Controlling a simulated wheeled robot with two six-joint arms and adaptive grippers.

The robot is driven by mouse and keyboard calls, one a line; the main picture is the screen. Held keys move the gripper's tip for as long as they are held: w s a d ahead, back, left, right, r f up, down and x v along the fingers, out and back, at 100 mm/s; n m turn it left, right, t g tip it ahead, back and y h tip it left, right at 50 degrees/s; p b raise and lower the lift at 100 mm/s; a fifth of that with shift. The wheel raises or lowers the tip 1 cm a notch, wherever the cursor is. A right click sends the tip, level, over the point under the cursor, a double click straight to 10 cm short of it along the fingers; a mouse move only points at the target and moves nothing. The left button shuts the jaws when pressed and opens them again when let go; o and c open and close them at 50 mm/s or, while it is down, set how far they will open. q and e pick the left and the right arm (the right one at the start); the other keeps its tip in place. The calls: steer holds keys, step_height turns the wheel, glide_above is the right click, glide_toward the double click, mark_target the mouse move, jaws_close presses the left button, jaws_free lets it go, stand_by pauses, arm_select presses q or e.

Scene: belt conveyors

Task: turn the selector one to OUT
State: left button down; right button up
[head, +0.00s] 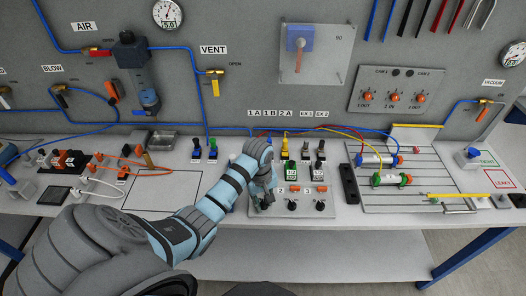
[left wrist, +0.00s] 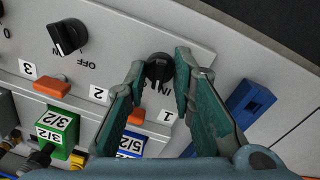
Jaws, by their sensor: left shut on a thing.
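Selector one is a black rotary knob (left wrist: 159,67) on the light grey panel (left wrist: 120,40), in the upper middle of the left wrist view, which shows the panel upside down. The label IN shows beside it; no OUT label shows, and I cannot read its pointer. My left gripper (left wrist: 166,86) has its teal fingers on both sides of the knob, shut on it. In the head view my left gripper (head: 262,201) is at the panel's left front and hides this knob. My right gripper is not in view.
Beside it is another black selector knob (left wrist: 68,36) marked ON and OFF. An orange button (left wrist: 53,86) and a green 3/2 valve (left wrist: 58,131) are close by. Tubes run to cylinders (head: 390,180) at the right.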

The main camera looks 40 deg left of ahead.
mark_target(262, 203)
arm_select(q)
steer(key=m, duration=0.4)
steer(key=shift+m, duration=2)
steer(key=c, duration=1.4)
jaws_free()
steer(key=shift+o, duration=0.2)
steer(key=r, duration=0.7)
steer(key=shift+a+r, duration=0.25)
